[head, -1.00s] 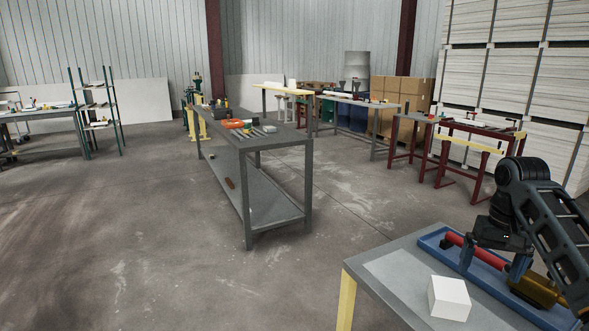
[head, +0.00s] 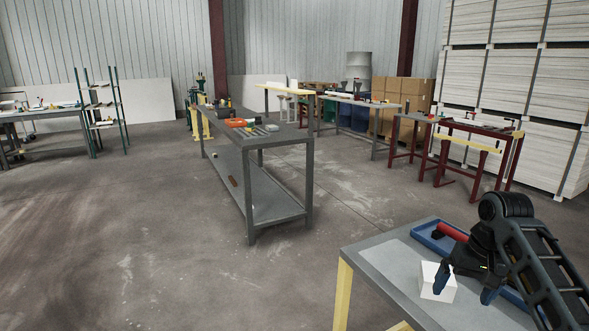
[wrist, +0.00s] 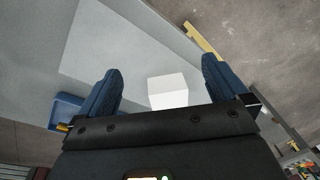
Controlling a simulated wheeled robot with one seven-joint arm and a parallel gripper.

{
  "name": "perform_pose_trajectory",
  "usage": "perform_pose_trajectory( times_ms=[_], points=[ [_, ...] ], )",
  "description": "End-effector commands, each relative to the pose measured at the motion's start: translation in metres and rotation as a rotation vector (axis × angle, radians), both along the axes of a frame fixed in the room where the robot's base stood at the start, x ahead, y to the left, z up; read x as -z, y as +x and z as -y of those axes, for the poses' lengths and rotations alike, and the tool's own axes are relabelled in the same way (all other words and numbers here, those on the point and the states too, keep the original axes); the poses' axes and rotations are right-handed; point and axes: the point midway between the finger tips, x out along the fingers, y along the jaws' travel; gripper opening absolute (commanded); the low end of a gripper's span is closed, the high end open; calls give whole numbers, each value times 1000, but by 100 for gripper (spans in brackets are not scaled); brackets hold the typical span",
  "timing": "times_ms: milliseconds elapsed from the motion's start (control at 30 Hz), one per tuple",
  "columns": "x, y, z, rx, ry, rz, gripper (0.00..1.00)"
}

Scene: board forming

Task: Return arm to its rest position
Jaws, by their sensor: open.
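My gripper (head: 467,284) is at the lower right in the head view, over the near workbench. Its two blue fingers are spread apart, with nothing held between them; they also show in the wrist view (wrist: 160,80). A white block (head: 432,281) sits on the bench, just behind and left of the fingers in the head view. In the wrist view the white block (wrist: 168,91) appears between the fingers, and I cannot tell the height between them. My dark arm comes in from the right edge.
The near workbench (head: 385,258) has a grey top and yellow legs. A blue tray (head: 422,232) with a red cylinder (head: 451,232) lies on it, partly hidden by my arm. A long grey bench (head: 262,142) with tools stands farther off. Open floor (head: 130,240) lies to the left.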

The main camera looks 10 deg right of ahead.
Motion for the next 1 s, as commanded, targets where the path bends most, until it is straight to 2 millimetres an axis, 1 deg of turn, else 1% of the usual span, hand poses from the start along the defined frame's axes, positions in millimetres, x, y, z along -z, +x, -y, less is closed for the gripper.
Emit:
perform_pose_trajectory(
  times_ms=[33,167,267,400,467,600,700,767,833,967,1000],
  points=[
    [11,-1,-11,-8,11,16,100],
    [35,-3,-38,-26,34,73,100],
    [60,-8,-67,-42,56,131,100],
    [97,-24,-115,-57,93,237,100],
    [110,-34,-135,-59,105,283,100],
    [136,-62,-175,-57,125,384,100],
    [149,-86,-198,-50,129,453,100],
    [155,-103,-211,-46,130,493,100],
    [161,-123,-223,-40,125,536,100],
    [165,-164,-240,-28,107,615,100],
    [165,-178,-243,-25,100,638,100]
  ],
)
